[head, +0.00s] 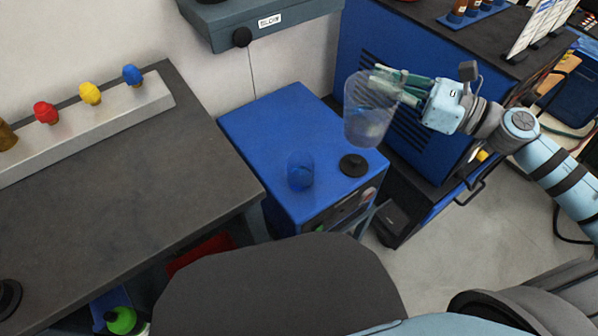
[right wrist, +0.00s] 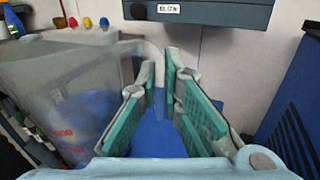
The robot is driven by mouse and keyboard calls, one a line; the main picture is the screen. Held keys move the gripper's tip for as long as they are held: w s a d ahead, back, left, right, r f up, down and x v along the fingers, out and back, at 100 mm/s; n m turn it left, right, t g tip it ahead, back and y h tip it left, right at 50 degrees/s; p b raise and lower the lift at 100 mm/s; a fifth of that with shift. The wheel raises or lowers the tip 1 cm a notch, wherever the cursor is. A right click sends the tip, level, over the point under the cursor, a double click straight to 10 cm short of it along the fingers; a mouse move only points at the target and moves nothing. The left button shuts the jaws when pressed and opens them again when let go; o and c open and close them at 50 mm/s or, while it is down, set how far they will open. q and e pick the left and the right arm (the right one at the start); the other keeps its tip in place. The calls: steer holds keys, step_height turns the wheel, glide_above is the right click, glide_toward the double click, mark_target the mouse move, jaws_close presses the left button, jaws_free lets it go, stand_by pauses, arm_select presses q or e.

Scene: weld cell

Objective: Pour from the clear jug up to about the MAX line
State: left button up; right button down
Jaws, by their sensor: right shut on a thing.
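The clear jug (head: 366,112) is in the air above the right back part of the blue cabinet top, close to upright, with some clear liquid low in it. My right gripper (head: 388,80) is shut on the jug at its upper right side. In the right wrist view the jug (right wrist: 70,105) fills the left side, with small red marks low on its wall, and the fingers (right wrist: 160,78) show beside it. A clear blue-looking cup (head: 300,171) stands upright on the cabinet, left of and below the jug. No MAX line is readable. My left gripper is out of view.
The blue cabinet top (head: 262,125) also holds a black disc (head: 353,165) right of the cup. A grey bench (head: 110,180) with coloured knobs is at the left. A taller blue unit (head: 400,45) stands behind the jug. A labelled shelf (head: 265,25) hangs at the back.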

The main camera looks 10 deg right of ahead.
steer(key=shift+m, duration=0.3)
steer(key=w+f+b, duration=0.4)
steer(key=w+f, duration=0.1)
steer(key=f, duration=0.1)
steer(key=w+f+b, duration=0.4)
steer(key=w+f, duration=0.1)
steer(key=f, duration=0.1)
steer(key=w+f+b, duration=0.5)
steer(key=f, duration=0.1)
steer(key=shift+w+d+f, duration=0.15)
steer(key=shift+w+f, duration=0.15)
steer(key=shift+w, duration=0.05)
steer(key=shift+w+a+f, duration=0.15)
steer(key=shift+w+a, duration=0.05)
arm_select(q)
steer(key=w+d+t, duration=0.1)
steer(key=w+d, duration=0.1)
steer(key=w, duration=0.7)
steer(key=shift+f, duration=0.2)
arm_select(e)
steer(key=shift+s, duration=0.1)
